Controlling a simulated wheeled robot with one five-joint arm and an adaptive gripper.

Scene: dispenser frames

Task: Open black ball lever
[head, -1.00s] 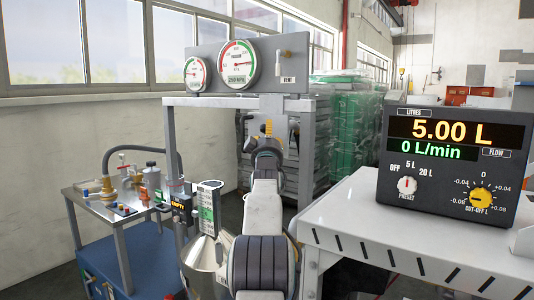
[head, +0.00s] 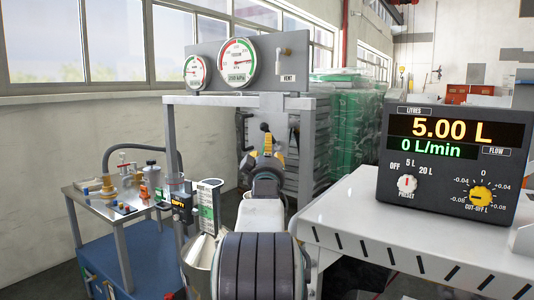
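My gripper (head: 267,153) shows from behind near the middle of the head view, at the end of my raised arm. Its fingers are mostly hidden by my own wrist, so I cannot tell whether they are open or shut. A small dark round knob (head: 264,127) shows right at the top of the gripper, in front of the grey frame. It may be the black ball lever, but it is too small to be sure. I cannot tell whether the gripper touches it.
A gauge panel (head: 205,62) with a vent valve (head: 283,58) stands above the frame. A steel cart (head: 88,203) with fittings is at left, beside a metal funnel (head: 200,255). A display box (head: 455,160) reading 5.00 L sits on a white bench (head: 350,225) at right.

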